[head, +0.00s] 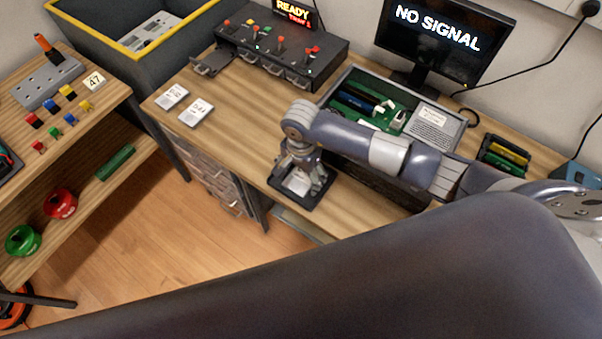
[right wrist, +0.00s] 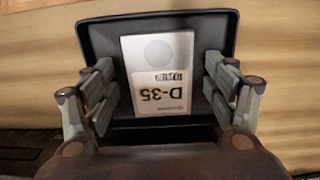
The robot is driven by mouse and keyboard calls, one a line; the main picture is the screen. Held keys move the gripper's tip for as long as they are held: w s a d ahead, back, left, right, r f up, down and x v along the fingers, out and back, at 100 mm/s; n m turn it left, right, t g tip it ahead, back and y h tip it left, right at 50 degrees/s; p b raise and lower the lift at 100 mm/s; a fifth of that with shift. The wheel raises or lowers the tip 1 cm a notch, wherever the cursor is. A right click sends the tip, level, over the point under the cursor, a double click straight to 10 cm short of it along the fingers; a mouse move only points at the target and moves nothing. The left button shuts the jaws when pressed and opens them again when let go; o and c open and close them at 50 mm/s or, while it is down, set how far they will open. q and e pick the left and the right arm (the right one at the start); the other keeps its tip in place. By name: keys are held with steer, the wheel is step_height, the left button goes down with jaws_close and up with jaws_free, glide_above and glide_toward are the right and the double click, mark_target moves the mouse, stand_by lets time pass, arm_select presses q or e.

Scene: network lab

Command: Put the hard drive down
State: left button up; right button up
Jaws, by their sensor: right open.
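My right gripper (head: 304,182) is open over the drive, pointing down. In the right wrist view its fingers (right wrist: 160,88) stand on either side of the drive, with a gap at each side. My left gripper is out of view.
Two similar labelled drives (head: 196,112) lie at the desk's left. A black dock unit (head: 283,55) with coloured switches stands behind. An open computer case (head: 395,110) sits behind my right arm, before a monitor (head: 435,35). Bare desk (head: 240,130) lies left of the tray.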

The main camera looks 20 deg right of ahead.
mark_target(301, 178)
steer(key=shift+r, duration=0.2)
steer(key=shift+w+r, duration=0.1)
steer(key=shift+r, duration=0.3)
step_height(301, 178, up, 11)
steer(key=b, duration=0.2)
